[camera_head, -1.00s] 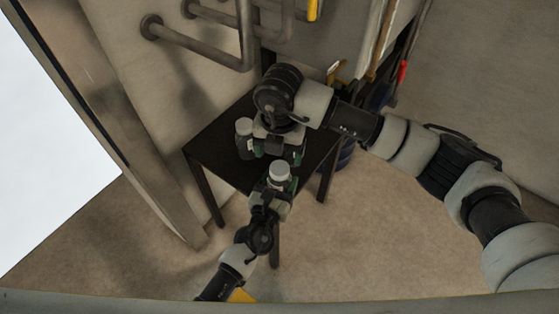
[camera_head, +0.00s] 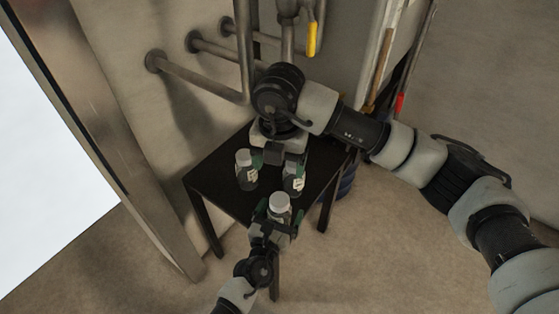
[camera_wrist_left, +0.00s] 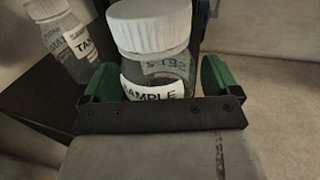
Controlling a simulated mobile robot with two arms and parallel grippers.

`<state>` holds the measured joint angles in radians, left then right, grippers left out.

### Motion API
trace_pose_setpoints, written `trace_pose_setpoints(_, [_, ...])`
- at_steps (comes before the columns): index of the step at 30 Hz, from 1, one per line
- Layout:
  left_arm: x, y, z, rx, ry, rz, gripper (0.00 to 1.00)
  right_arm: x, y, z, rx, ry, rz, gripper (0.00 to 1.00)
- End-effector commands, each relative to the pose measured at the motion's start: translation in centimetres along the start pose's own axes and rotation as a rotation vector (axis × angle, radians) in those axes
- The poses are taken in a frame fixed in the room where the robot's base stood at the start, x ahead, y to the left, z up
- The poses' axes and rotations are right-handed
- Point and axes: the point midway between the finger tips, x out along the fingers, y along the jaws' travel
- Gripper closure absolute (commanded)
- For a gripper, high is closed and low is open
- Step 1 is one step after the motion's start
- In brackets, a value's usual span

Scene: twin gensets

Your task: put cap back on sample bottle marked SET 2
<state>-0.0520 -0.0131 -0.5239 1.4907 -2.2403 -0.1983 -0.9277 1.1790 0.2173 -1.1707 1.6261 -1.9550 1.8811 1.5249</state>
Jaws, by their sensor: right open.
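A clear sample bottle (camera_head: 279,216) with a white cap (camera_head: 279,202) on top stands upright at the table's near edge. In the left wrist view its label reads SAMPLE (camera_wrist_left: 152,92), and reversed lettering like SET 2 shows through the glass. My right gripper (camera_head: 279,160) is open above the table, behind that bottle. It partly covers another labelled bottle (camera_head: 294,184), whose top is hidden.
A third bottle (camera_head: 246,176) with a white cap stands left on the dark table (camera_head: 215,177); it also shows in the left wrist view (camera_wrist_left: 68,32). Pipes (camera_head: 205,77) and a yellow handle (camera_head: 311,39) are on the wall behind. A metal post stands at left.

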Motion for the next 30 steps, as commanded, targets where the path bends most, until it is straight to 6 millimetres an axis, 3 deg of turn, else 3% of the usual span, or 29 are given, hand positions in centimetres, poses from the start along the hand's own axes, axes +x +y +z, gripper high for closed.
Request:
trace_pose_setpoints(8, [-0.5,0.0,0.0,0.001,0.000,0.000,0.09,0.0,0.0,0.0,0.000,0.000,0.000,0.23])
trace_pose_setpoints(21, [-8.4,0.0,-0.1,0.002,0.002,-0.002,0.09,-0.3,0.0,0.0,0.000,0.000,0.000,0.23])
trace_pose_setpoints(30, [-10.8,0.0,0.0,-0.001,0.000,0.000,0.09,-0.2,0.0,0.0,0.000,0.000,0.000,0.23])
